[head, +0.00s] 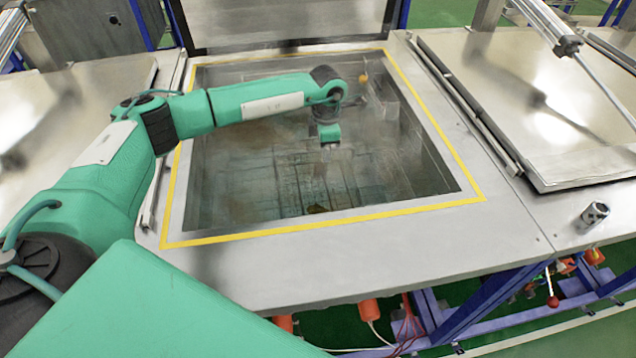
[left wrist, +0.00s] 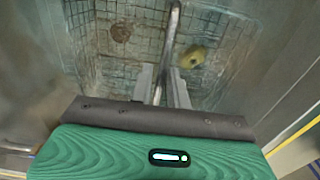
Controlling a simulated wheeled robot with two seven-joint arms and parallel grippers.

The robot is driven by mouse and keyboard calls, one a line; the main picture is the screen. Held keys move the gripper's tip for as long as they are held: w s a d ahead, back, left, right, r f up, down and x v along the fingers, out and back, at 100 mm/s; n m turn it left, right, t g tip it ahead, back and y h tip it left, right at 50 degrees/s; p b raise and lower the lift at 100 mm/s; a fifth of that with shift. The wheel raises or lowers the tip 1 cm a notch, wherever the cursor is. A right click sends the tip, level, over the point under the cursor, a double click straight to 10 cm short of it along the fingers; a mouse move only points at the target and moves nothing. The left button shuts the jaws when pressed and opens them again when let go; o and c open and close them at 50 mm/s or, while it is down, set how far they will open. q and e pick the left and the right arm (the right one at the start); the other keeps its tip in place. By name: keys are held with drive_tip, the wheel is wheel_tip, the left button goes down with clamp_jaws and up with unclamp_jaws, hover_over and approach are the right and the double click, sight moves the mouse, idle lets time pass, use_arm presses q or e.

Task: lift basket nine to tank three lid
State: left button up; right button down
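The tank with the yellow-bordered opening (head: 300,230) is open, its dark lid (head: 270,22) raised behind it. My left arm reaches over it, and my left gripper (head: 329,146) points down inside the opening. In the left wrist view, the two fingers of the left gripper (left wrist: 162,85) stand apart on either side of a thin metal bar (left wrist: 172,40), apparently a basket handle. Below is a wire-mesh basket (left wrist: 90,60) with a brown piece (left wrist: 121,32) and a yellowish piece (left wrist: 193,57) in view. No basket number is readable. My right gripper is not in view.
A closed metal lid (head: 540,120) with a pneumatic cylinder (head: 548,25) lies to the right. A small metal cup-like part (head: 594,214) stands on the right deck. The tank rim and walls surround my left gripper closely.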

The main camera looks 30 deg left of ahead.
use_arm(q)
clamp_jaws()
drive_tip(key=shift+w+r, duration=0.15)
drive_tip(key=shift+r, duration=0.1)
drive_tip(key=shift+r+p, duration=0.4)
drive_tip(key=shift+r, duration=0.95)
drive_tip(key=shift+r+p, duration=1.15)
drive_tip(key=shift+r, duration=0.85)
wheel_tip(320, 180, up, 18)
drive_tip(key=p, duration=0.7)
drive_tip(key=shift+f+p, duration=0.15)
drive_tip(key=shift+p, duration=0.15)
idle(2.2)
